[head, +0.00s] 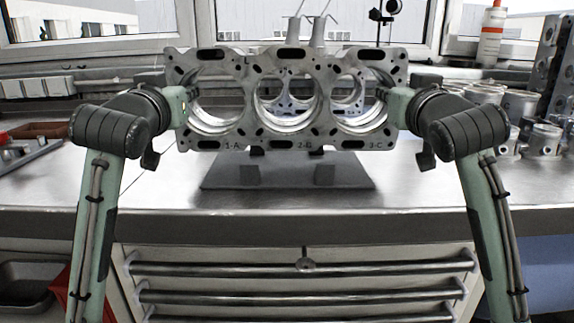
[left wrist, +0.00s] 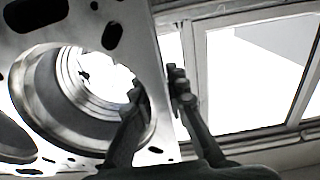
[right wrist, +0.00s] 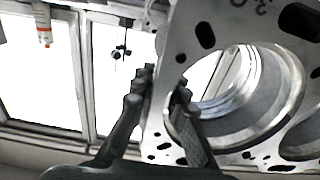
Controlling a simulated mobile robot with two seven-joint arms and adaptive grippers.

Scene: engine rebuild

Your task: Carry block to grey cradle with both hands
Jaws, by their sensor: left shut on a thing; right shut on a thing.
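The engine block (head: 249,122) is a grey metal casting with three large bores, held up over the workbench with its bored face toward me. My left gripper (head: 180,103) is shut on its left end; the left wrist view shows one finger inside the end bore and one outside the wall (left wrist: 158,88). My right gripper (head: 402,106) is shut on the right end in the same way, as the right wrist view shows (right wrist: 161,90). The grey cradle (head: 222,183), a flat plate with dark upright supports, lies on the bench below the block, with a gap between them.
The steel workbench (head: 430,190) is bare around the cradle. Metal cylinder parts (head: 545,140) stand at the right, near my right arm. A tray (head: 30,145) lies at the left.

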